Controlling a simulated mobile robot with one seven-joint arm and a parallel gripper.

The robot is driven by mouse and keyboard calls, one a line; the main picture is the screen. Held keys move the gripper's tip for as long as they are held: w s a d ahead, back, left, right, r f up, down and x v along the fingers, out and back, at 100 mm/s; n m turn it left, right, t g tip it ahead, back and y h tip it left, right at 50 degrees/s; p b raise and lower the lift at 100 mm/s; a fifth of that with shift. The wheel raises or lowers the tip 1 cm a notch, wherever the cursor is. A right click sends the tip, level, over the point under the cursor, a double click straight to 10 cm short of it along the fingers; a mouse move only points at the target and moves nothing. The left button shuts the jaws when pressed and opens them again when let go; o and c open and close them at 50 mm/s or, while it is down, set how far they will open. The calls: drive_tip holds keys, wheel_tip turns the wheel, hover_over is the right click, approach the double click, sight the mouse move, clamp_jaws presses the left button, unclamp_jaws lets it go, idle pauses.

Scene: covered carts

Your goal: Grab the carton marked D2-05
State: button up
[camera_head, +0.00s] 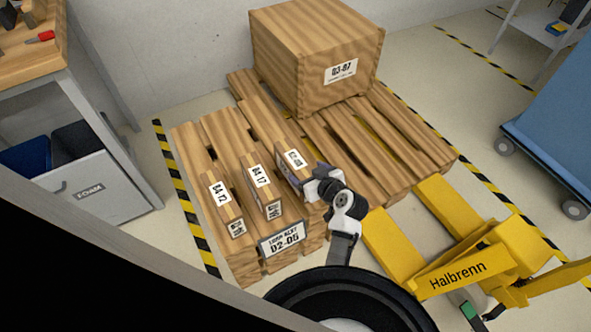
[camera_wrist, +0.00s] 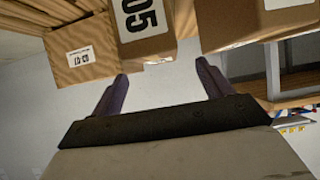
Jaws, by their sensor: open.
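A small brown carton (camera_head: 288,166) lies on the wooden pallet, the rightmost of three alike; its label is partly unreadable in the head view. In the wrist view a carton (camera_wrist: 145,48) shows a label ending in "05"; the rest is cut off by the frame. My gripper (camera_head: 314,180) is at the near right end of the rightmost carton. In the wrist view my gripper (camera_wrist: 161,68) is open and empty, its fingertips just short of the "05" carton's end, one towards each side. I cannot tell whether they touch it.
Two similar cartons, one (camera_head: 259,184) marked 17 and one (camera_head: 221,203) marked 12, stand left of it. A yellow pallet jack (camera_head: 455,268) stands right; a grey cabinet (camera_head: 95,190) stands left.

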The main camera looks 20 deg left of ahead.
drive_tip(key=shift+x, duration=0.95)
drive_tip(key=x, duration=0.2)
drive_tip(key=r+p+x, duration=0.1)
drive_tip(key=x, duration=0.1)
drive_tip(key=shift+w+a+f, duration=0.25)
drive_tip(key=shift+w+a, duration=0.15)
drive_tip(key=shift+w, duration=0.05)
drive_tip(key=shift+w+a+f, duration=0.15)
drive_tip(key=shift+a+f, duration=0.05)
drive_tip(key=shift+f, duration=0.05)
clamp_jaws()
drive_tip(key=shift+r, duration=0.15)
